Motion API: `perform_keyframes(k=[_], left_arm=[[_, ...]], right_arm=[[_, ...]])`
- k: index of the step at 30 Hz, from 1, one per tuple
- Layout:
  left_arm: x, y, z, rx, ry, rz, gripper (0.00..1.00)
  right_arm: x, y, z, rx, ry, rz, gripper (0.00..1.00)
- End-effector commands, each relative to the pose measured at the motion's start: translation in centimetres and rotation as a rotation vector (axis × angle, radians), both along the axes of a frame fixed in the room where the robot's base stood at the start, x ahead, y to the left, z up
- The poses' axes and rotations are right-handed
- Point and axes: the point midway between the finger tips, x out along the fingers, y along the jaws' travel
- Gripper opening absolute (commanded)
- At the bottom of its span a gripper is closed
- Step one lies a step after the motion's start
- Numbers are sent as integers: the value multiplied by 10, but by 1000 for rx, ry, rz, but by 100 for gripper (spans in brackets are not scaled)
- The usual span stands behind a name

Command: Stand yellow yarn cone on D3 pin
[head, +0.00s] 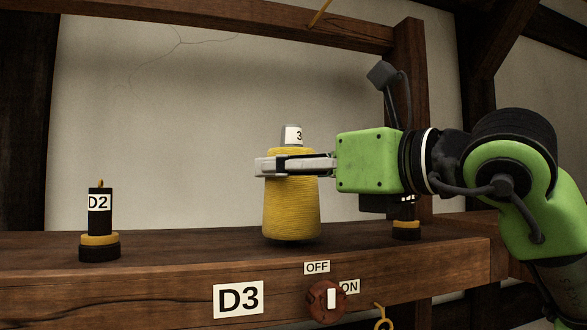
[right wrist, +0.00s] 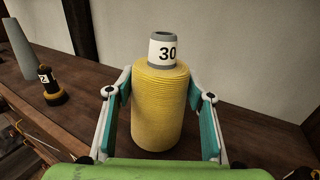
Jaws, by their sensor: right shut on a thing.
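The yellow yarn cone (head: 291,212) stands upright over the shelf above the D3 sign (head: 238,299). A grey tube end with a white label pokes out of its top; the label reads "30" in the right wrist view, where the cone (right wrist: 160,115) fills the middle. My right gripper (head: 288,165) is shut on the cone's upper part, one finger on each side. The cone's lower end is close to the shelf; I cannot tell whether it touches. The D3 pin is not visible. My left gripper is not in view.
The D2 pin (head: 100,217), black with a yellow ring, stands on the wooden shelf (head: 180,250) at left. Another pin (head: 406,226) is partly hidden behind my right gripper. A red OFF/ON switch (head: 328,300) is on the shelf front. A grey cone (right wrist: 18,50) stands far left.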

Motion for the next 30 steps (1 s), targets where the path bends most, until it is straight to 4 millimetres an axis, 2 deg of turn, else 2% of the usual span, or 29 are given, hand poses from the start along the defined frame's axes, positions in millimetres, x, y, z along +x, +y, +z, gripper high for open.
perform_keyframes(k=[12, 13, 14, 24, 30], left_arm=[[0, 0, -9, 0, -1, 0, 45], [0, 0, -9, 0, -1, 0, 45], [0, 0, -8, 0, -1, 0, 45], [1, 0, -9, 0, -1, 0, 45], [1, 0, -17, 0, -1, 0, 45]], right_arm=[[0, 0, -8, 1, -1, 0, 22], [0, 0, -8, 1, -1, 0, 51], [0, 0, -7, 1, -1, 0, 56], [-1, -1, -9, -1, 1, -1, 56], [-11, -11, -10, 1, -1, -1, 56]])
